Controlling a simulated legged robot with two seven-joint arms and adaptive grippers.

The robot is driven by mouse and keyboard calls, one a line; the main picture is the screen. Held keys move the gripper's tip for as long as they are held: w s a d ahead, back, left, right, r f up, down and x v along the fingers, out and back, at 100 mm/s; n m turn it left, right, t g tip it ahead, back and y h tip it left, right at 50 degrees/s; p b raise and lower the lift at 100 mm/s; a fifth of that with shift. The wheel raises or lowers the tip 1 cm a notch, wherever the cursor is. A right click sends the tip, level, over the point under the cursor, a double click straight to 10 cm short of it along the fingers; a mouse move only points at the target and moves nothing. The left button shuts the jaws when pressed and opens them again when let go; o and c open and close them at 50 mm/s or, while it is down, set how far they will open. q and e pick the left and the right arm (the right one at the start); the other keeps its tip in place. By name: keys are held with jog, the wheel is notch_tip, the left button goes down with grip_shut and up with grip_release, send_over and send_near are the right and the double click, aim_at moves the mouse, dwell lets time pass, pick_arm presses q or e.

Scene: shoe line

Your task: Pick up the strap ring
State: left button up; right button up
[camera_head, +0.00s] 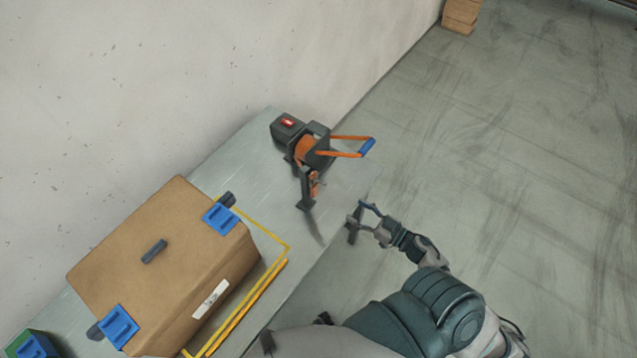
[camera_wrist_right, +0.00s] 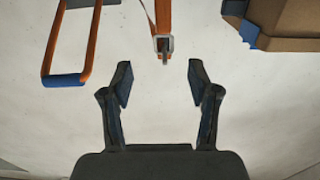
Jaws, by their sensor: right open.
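An orange strap (camera_wrist_right: 163,15) hangs from a dark strap dispenser (camera_head: 316,145) on the table. At its end is a small grey metal ring-like fitting (camera_wrist_right: 163,44), seen in the right wrist view just beyond the fingertips, centred between them. In the head view the short orange strap (camera_head: 315,184) shows at the dispenser's front, but its ring is too small to make out. My right gripper (camera_head: 359,215) is open and empty beside the table's edge. In the right wrist view its fingers (camera_wrist_right: 160,78) are spread, apart from the fitting. My left gripper is not in view.
An orange loop frame with a blue grip (camera_head: 367,147) sticks out from the dispenser, left of my fingers in the right wrist view. A brown box (camera_head: 160,260) with blue corner clips stands on the grey table (camera_head: 235,155). A wall rises behind.

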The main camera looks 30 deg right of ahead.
send_near(316, 188)
jog(key=p+x, duration=0.1)
jog(key=x, duration=0.9)
jog(key=shift+w+a+f, duration=0.15)
jog(key=shift+w+a, duration=0.05)
jog(key=shift+w, duration=0.05)
jog(key=shift+w+a, duration=0.2)
jog(key=shift+a, duration=0.1)
jog(key=shift+d+f, duration=0.1)
jog(key=shift+d, duration=0.35)
jog(key=c, duration=1.1)
jog(key=shift+d, duration=0.1)
grip_shut()
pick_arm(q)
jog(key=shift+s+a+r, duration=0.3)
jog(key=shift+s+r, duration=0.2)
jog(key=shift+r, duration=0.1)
pick_arm(e)
jog(key=shift+s+a, duration=0.1)
jog(key=shift+a, duration=0.1)
